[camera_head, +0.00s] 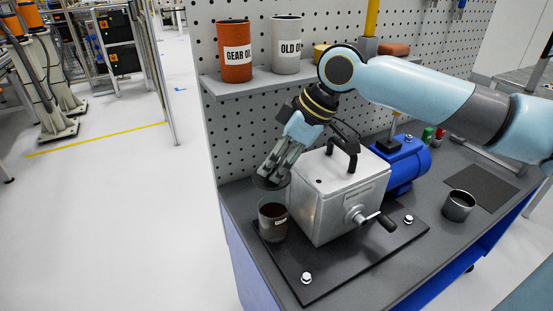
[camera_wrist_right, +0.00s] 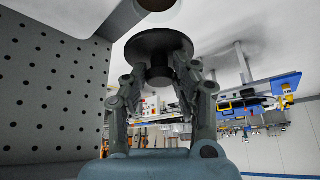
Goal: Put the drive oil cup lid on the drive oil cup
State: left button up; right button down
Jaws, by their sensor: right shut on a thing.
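The drive oil cup (camera_head: 272,222) is a clear cup with dark oil and a small label. It stands upright at the left of the dark base plate, beside the grey gearbox housing. The lid (camera_head: 268,183) is a dark round disc, held just above the cup's mouth. In the right wrist view the lid (camera_wrist_right: 158,42) shows as a wide disc with a short knob between the fingers. My right gripper (camera_head: 274,172) points down and is shut on the lid's knob. In the head view the lid looks apart from the rim, slightly tilted. My left gripper is out of view.
A blue motor (camera_head: 405,162) sits behind. An open metal cup (camera_head: 459,205) stands at right. The shelf (camera_head: 245,87) holds a red tin (camera_head: 235,65) and a grey tin (camera_head: 286,62).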

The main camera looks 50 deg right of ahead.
aim_at(283, 179)
jog(key=shift+d+p, duration=0.15)
jog(key=shift+p, duration=0.2)
jog(key=shift+f+m, duration=0.3)
jog(key=shift+f, duration=0.05)
jog(key=shift+f+b, duration=0.75)
jog(key=shift+f, duration=0.5)
jog(key=shift+f+b, duration=0.95)
jog(key=shift+f, duration=0.7)
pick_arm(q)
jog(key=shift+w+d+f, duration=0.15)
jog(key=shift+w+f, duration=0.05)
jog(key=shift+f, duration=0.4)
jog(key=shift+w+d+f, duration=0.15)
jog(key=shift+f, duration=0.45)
pick_arm(e)
jog(key=shift+r, duration=0.15)
pick_arm(q)
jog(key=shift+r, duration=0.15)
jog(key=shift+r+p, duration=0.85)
jog(key=shift+p, duration=0.2)
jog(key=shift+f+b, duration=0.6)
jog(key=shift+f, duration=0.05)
pick_arm(e)
jog(key=shift+f, duration=0.95)
